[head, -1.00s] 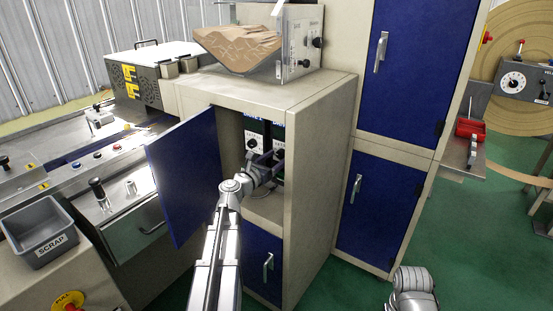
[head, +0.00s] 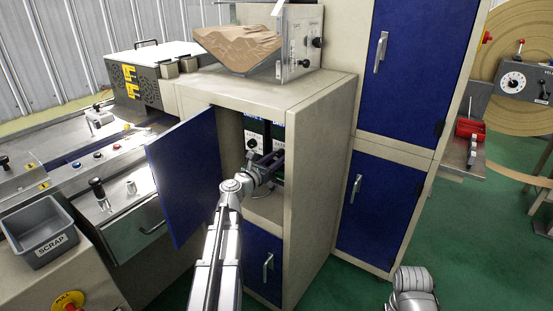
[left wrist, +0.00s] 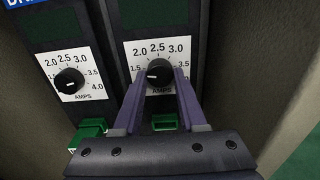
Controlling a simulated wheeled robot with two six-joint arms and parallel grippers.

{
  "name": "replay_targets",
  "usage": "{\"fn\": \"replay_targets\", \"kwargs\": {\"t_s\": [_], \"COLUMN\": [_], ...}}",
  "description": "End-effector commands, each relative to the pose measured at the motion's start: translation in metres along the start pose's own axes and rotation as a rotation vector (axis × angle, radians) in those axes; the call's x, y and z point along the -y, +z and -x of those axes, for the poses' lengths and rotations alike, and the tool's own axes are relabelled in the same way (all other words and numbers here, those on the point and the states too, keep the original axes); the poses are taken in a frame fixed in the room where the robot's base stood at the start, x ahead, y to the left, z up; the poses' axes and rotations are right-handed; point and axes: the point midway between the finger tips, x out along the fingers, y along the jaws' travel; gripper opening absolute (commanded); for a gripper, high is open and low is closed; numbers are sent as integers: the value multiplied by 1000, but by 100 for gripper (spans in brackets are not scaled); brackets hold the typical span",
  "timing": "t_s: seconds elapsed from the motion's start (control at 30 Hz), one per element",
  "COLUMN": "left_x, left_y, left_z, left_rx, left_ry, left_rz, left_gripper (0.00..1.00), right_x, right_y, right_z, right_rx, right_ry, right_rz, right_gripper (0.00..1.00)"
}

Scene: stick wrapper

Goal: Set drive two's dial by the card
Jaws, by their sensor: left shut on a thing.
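Two dark drive units stand side by side in the open cabinet. In the left wrist view the left unit's black dial (left wrist: 69,81) sits on a white AMPS scale, and its top label is cut off. The right unit's black dial (left wrist: 158,72) sits on a similar scale, its white mark pointing left toward the low end near 1.5. My left gripper (left wrist: 158,76) is shut on this right dial; in the head view the gripper (head: 274,160) is inside the cabinet and hides much of that unit. I cannot make out a card. My right gripper is not in view.
The blue cabinet door (head: 186,178) stands open left of my arm. The cabinet's side walls are close around the gripper. A grey scrap bin (head: 40,232) stands at left. A clear hopper (head: 245,45) of brown material is on top. Green floor is free at right.

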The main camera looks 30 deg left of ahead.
Motion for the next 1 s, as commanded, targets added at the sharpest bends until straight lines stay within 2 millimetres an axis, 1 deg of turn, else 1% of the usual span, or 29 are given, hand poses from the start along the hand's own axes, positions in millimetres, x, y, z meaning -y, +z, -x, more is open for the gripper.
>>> {"fn": "replay_targets", "kwargs": {"t_s": [0.27, 0.47, 0.67, 1.0], "left_x": [0, 0, 0, -1], "left_y": [0, 0, 0, 0], "left_z": [0, 0, 0, 0], "left_rx": [0, 0, 0, 0], "left_ry": [0, 0, 0, 0], "left_rz": [-17, -103, -267, -591], "left_gripper": [0, 0, 0, 0], "right_x": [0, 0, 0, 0], "right_y": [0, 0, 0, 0], "right_z": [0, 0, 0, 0], "right_rx": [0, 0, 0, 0], "right_ry": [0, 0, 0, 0], "right_rz": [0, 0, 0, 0], "right_gripper": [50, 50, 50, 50]}}
